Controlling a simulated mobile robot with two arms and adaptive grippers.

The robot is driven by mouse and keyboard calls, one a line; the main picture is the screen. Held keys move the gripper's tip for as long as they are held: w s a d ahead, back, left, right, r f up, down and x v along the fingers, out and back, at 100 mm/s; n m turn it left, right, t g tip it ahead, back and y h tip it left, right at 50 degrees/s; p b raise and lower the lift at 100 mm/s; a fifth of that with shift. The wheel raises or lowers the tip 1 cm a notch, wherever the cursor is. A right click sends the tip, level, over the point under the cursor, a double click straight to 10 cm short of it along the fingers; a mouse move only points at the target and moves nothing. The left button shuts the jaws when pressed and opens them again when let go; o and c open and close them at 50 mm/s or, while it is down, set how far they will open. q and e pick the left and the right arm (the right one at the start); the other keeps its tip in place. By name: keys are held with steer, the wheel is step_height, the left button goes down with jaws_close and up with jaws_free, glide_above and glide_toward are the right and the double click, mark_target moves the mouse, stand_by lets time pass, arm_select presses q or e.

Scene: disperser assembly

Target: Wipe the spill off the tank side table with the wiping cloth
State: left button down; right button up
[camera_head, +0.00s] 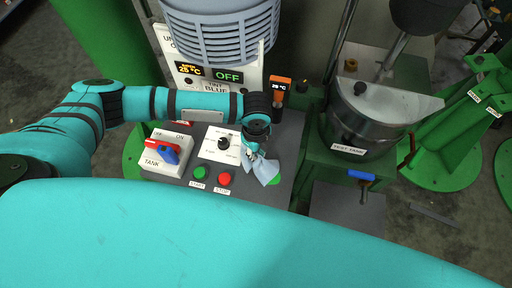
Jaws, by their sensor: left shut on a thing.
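My left gripper (252,145) points down over the grey control panel and is shut on the wiping cloth. The wiping cloth (264,170) is pale blue-grey, crumpled, and hangs below the fingers against the panel's right part. A small bright green patch (275,181) shows at the cloth's lower right edge; I cannot tell if it is the spill or part of the panel. A bare grey surface (345,205) shows below the test tank, with no clear spill on it. My right gripper is not in view.
The panel carries a TANK switch (164,152), a dial (222,144), a green START button (200,173) and a red STOP button (224,179). The metal test tank (365,125) stands right of the cloth, with a blue-handled valve (361,175) below it.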

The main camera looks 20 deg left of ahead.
mark_target(255, 163)
arm_select(q)
step_height(255, 163, down, 3)
steer(key=shift+r+b, duration=0.1)
steer(key=shift+b, duration=0.45)
steer(key=shift+r, duration=0.1)
steer(key=c, duration=1.7)
jaws_free()
steer(key=o, duration=1.2)
steer(key=shift+f+b, duration=0.55)
steer(key=shift+f, duration=0.65)
steer(key=shift+s, duration=0.15)
jaws_close()
